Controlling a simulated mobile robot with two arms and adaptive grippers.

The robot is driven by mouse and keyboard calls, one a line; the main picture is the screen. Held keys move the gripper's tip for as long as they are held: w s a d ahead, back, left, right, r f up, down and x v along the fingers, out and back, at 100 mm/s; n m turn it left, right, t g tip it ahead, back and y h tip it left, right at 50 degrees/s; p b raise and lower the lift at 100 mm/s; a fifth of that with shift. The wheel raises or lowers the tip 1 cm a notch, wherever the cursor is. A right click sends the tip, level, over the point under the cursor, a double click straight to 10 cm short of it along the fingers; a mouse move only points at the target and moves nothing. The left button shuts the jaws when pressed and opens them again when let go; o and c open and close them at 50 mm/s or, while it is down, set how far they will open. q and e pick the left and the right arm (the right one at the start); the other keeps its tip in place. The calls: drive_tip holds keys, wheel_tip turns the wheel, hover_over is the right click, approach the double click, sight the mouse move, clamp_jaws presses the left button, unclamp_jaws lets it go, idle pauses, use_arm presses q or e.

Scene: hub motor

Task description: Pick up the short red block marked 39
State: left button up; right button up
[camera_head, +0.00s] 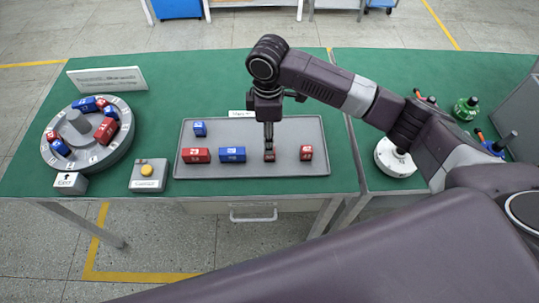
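Two short red blocks lie on the grey tray (225,176). One red block (269,156) is directly under my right gripper (269,148); the other red block (306,153) is to its right. Their white markings are too small to read surely, so I cannot tell which is 39. My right gripper points straight down, its fingertips at the top or back of the left short block. The fingers look like one narrow bar from here, so their opening and any grip are unclear. My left gripper is not in view.
The tray also holds a longer red block (196,155), a longer blue block (232,154) and a short blue block (200,129). A round dial (110,153) with blocks and a yellow button box (147,173) stand left. A white-based object (394,165) is right.

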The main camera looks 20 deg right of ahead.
wheel_tip(320, 180, down, 6)
drive_tip(key=shift+d+f+p, duration=0.15)
drive_tip(key=shift+f+p, duration=0.1)
drive_tip(key=shift+p, duration=0.7)
drive_tip(key=shift+f, duration=0.45)
clamp_jaws()
